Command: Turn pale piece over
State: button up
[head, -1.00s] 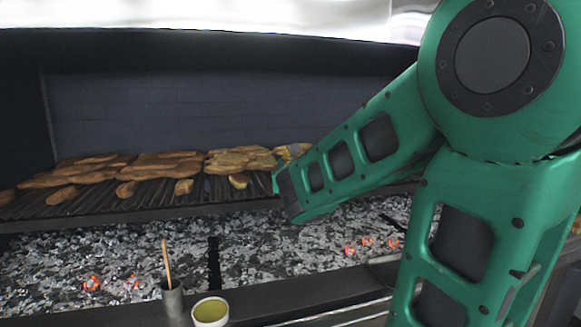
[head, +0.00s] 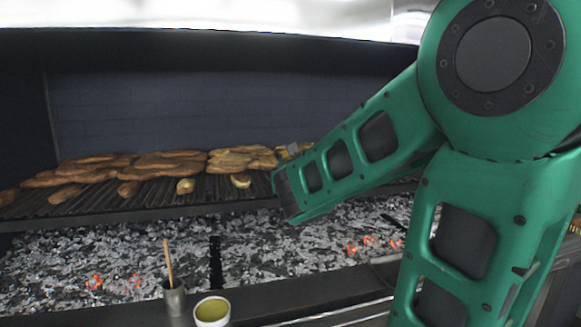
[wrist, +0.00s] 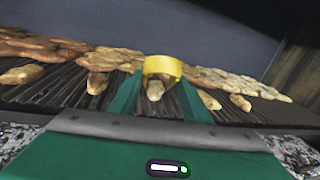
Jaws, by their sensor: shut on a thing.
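My gripper (wrist: 160,78) shows in the wrist view, its two green fingers shut on a curved yellow thing (wrist: 162,65). I cannot tell what this thing is. Just below it in the picture, between the fingers, lies a pale piece of food (wrist: 155,91); I cannot tell whether anything touches it. In the head view my arm hides most of the gripper. Small pieces lie along the front of the grate there, one pale yellow (head: 241,180) and one browner (head: 185,186). Which one is the task's pale piece is not clear.
The dark grate (head: 150,198) carries a heaped row of browned pieces (head: 170,160) at the back. Grey coals with a few glowing embers (head: 120,255) lie below. A cup with a wooden-handled brush (head: 174,296) and a bowl of yellow-green sauce (head: 211,311) stand on the front ledge.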

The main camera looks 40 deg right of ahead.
jog(key=shift+s+a+r, duration=0.5)
jog(key=shift+s+a, duration=0.1)
jog(key=shift+s, duration=0.2)
jog(key=shift+s+a+r, duration=0.55)
jog(key=shift+s+a, duration=0.1)
jog(key=shift+s, duration=0.2)
jog(key=shift+s+a+r, duration=0.5)
jog(key=shift+s+a, duration=0.1)
jog(key=shift+s, duration=0.2)
jog(key=shift+s+a+r, duration=0.5)
jog(key=shift+s+r, duration=0.2)
jog(key=shift+r, duration=0.45)
jog(key=shift+s+a+r, duration=0.55)
jog(key=shift+s+r, duration=0.15)
jog(key=shift+r, duration=0.5)
jog(key=shift+s+a+r, duration=0.5)
jog(key=shift+s+r, duration=0.2)
jog(key=shift+r, duration=0.45)
jog(key=shift+w, duration=0.1)
